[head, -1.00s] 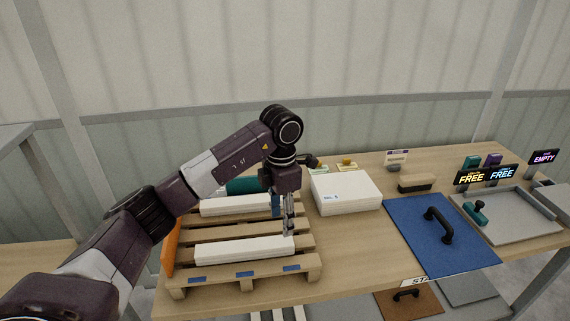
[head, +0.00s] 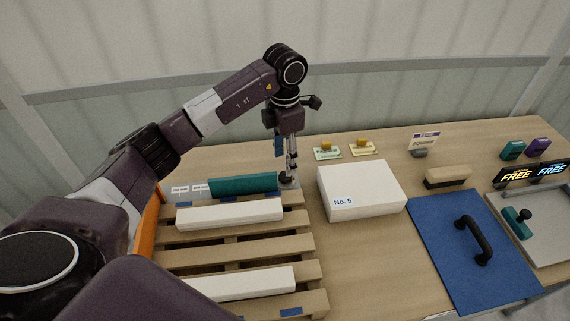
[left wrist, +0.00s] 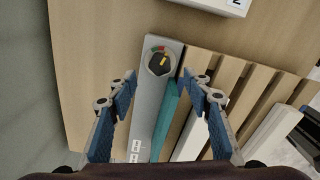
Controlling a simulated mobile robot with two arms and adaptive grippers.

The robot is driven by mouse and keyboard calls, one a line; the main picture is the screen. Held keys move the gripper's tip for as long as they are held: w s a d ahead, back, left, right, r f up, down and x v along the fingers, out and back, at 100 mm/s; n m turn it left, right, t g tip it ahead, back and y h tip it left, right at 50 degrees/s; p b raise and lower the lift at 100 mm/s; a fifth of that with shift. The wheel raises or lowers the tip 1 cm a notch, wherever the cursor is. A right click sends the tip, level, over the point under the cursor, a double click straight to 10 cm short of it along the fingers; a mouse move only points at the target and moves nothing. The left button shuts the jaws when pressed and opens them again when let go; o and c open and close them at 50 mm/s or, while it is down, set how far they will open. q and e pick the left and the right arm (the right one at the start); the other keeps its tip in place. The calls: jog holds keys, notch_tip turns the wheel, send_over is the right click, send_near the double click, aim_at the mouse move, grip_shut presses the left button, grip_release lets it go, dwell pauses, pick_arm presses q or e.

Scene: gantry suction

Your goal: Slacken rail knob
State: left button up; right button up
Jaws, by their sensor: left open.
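The rail knob (left wrist: 160,62) shows in the left wrist view as a dark round knob with a yellow pointer and red and green marks beside it. It sits at the end of a grey rail (left wrist: 148,105). In the head view the knob (head: 287,178) is at the right end of the rail, behind the pallet, partly hidden. My left gripper (head: 290,168) is open and points down just above the knob. In the left wrist view its fingers (left wrist: 160,80) stand apart on either side of the rail, with nothing between them. My right gripper is not in view.
A teal bar (head: 243,184) lies along the rail. The wooden pallet (head: 235,250) carries white bars. A white box (head: 361,188) marked No. 5 stands to the right, then a blue board (head: 445,265) with a black handle. Small tagged items (head: 327,151) stand behind on the table.

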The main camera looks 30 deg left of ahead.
aim_at(285, 175)
pick_arm(q)
notch_tip(285, 175, down, 6)
jog(key=shift+r+p, duration=0.1)
jog(key=shift+p, duration=0.7)
jog(key=c, duration=1.1)
